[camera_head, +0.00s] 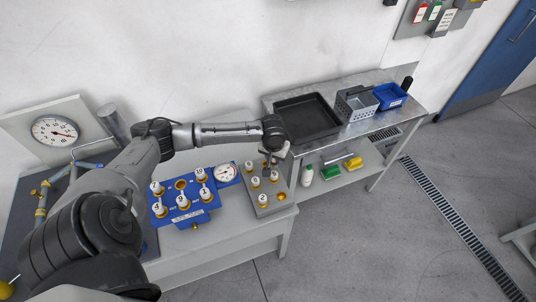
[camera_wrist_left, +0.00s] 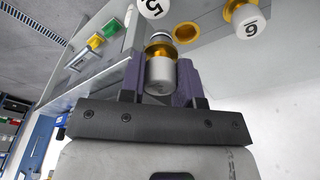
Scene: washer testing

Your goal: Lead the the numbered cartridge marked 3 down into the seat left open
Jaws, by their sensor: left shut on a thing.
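My left gripper (camera_head: 268,160) is at the back of the grey holder (camera_head: 249,207). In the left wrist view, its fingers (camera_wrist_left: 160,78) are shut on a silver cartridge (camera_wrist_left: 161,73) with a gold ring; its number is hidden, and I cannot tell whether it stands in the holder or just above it. The blue block (camera_head: 188,218) holds several white-capped numbered cartridges, including 4 (camera_head: 157,207), 9 (camera_head: 181,200) and 1 (camera_head: 204,193). Its open gold seat (camera_head: 181,184) is in the back row. My right gripper is out of view.
Other capped cartridges (camera_head: 262,199) stand in the grey holder, beside an empty gold seat (camera_head: 281,196). A round gauge (camera_head: 226,173) sits at the blue block's right. A black tray (camera_head: 305,117), grey basket (camera_head: 356,104) and blue bin (camera_head: 390,96) stand on the bench behind.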

